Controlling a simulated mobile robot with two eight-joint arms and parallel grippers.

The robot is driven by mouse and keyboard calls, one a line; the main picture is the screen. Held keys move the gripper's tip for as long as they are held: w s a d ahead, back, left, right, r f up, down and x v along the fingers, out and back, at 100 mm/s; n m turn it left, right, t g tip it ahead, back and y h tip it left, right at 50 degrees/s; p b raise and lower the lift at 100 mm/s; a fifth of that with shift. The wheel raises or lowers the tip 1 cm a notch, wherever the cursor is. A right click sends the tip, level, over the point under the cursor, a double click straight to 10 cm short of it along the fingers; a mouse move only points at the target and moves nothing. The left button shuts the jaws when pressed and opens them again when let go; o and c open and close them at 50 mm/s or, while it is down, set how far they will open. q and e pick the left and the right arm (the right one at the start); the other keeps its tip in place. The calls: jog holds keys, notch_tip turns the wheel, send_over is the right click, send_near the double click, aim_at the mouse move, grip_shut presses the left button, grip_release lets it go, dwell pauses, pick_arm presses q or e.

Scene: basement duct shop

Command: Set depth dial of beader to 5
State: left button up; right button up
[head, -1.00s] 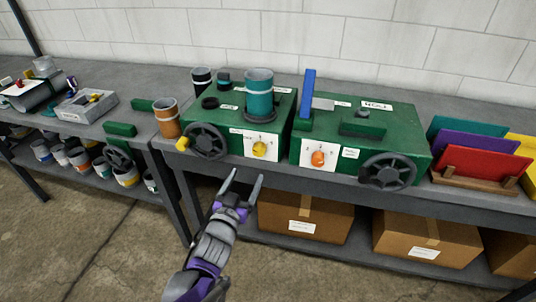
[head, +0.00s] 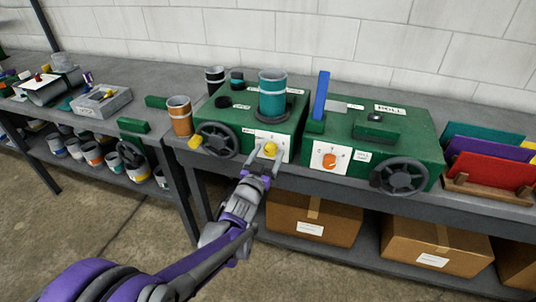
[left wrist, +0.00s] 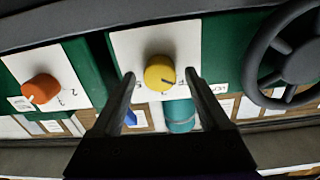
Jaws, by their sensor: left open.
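A yellow dial (head: 270,149) sits on a white plate (head: 261,138) on the front of the left green machine (head: 240,117). In the left wrist view the yellow dial (left wrist: 160,73) has a dark pointer line running toward its lower right edge. Marks on the plate are too small to read surely. My left gripper (head: 267,156) is open, its fingertips at either side of the dial; contact cannot be told. It also shows in the left wrist view (left wrist: 160,88), with the dial between the fingers. My right gripper is not in view.
A grey handwheel (head: 217,140) is left of the dial. The right green machine (head: 400,138) carries an orange dial (head: 330,160) and another handwheel (head: 401,176). A teal cylinder (head: 272,94) stands on the left machine. Cardboard boxes (head: 313,218) sit on the shelf below.

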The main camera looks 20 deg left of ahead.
pick_arm(q)
grip_shut()
dwell(0.3)
jog(key=shift+m, duration=0.3)
jog(key=m, duration=0.5)
jog(key=shift+d+m+p, duration=0.1)
jog(key=shift+m+p, duration=0.2)
jog(key=shift+p, duration=0.05)
jog(key=m+p, duration=0.1)
jog(key=m, duration=0.5)
jog(key=m+p, duration=0.1)
jog(key=m, duration=0.5)
jog(key=shift+f, duration=0.15)
jog(key=m, duration=0.5)
jog(key=shift+y, duration=0.3)
jog(key=shift+f+m, duration=0.1)
jog(key=shift+m, duration=0.2)
